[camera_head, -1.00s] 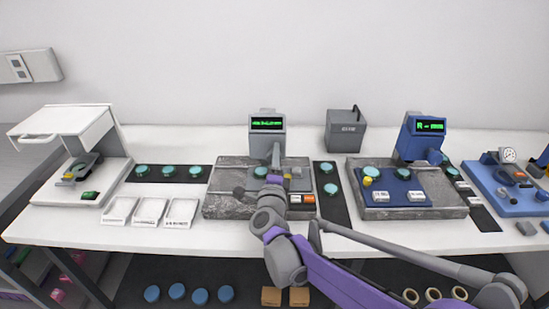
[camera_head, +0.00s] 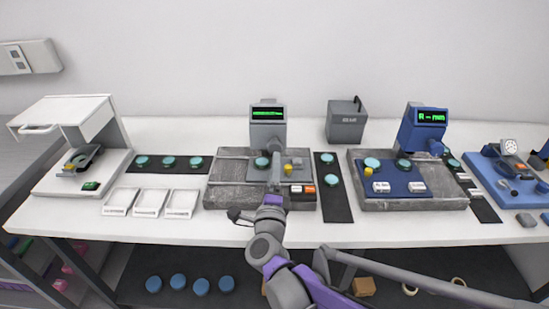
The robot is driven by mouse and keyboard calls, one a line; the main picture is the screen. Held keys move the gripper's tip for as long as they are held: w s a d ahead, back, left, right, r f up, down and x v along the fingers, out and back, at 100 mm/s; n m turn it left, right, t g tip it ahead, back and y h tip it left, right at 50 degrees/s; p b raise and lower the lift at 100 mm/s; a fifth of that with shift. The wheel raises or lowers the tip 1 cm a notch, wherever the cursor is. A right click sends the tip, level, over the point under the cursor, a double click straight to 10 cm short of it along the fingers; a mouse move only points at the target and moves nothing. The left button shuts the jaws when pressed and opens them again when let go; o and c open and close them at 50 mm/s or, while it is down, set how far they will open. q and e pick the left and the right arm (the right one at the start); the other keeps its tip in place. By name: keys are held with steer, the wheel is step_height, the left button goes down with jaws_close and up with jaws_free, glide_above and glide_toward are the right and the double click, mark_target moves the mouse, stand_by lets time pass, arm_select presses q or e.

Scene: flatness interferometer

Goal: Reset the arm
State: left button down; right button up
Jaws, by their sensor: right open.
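My right arm comes up from the bottom of the head view. Its purple-banded wrist is over the front of the middle grey instrument (camera_head: 222,196). My right gripper (camera_head: 275,165) points away from me over this instrument's stage, and its jaws are open and seem empty. It overlaps the stage in the picture, so I cannot tell its height or any contact. My left gripper is out of view.
A blue instrument (camera_head: 402,181) stands to the right, and a white hooded device (camera_head: 85,150) to the left. Teal discs lie on dark mats (camera_head: 335,209). Several white trays (camera_head: 150,204) sit near the front edge. A grey box (camera_head: 346,122) stands behind. Blue discs (camera_head: 178,282) lie below.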

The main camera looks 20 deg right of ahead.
steer(key=shift+v, duration=1.05)
steer(key=s+a+f+n+g+y+p, duration=0.1)
steer(key=s+a+n+g+y+p, duration=0.1)
steer(key=s+n+y, duration=0.45)
steer(key=s+a+n+g+y+p, duration=0.2)
steer(key=n+y+p, duration=0.1)
steer(key=n, duration=0.7)
steer(key=s+d+f+n+g+h+p, duration=0.1)
steer(key=s+d+f+n+g, duration=0.2)
steer(key=s, duration=0.5)
steer(key=s+d+f+n+g+h+p, duration=0.1)
steer(key=s+d+f+n+g, duration=0.3)
steer(key=s, duration=0.4)
step_height(320, 180, down, 2)
steer(key=shift+s+d+f+g+h, duration=0.25)
steer(key=shift+s+d+g+h, duration=0.15)
steer(key=shift+g+h, duration=0.45)
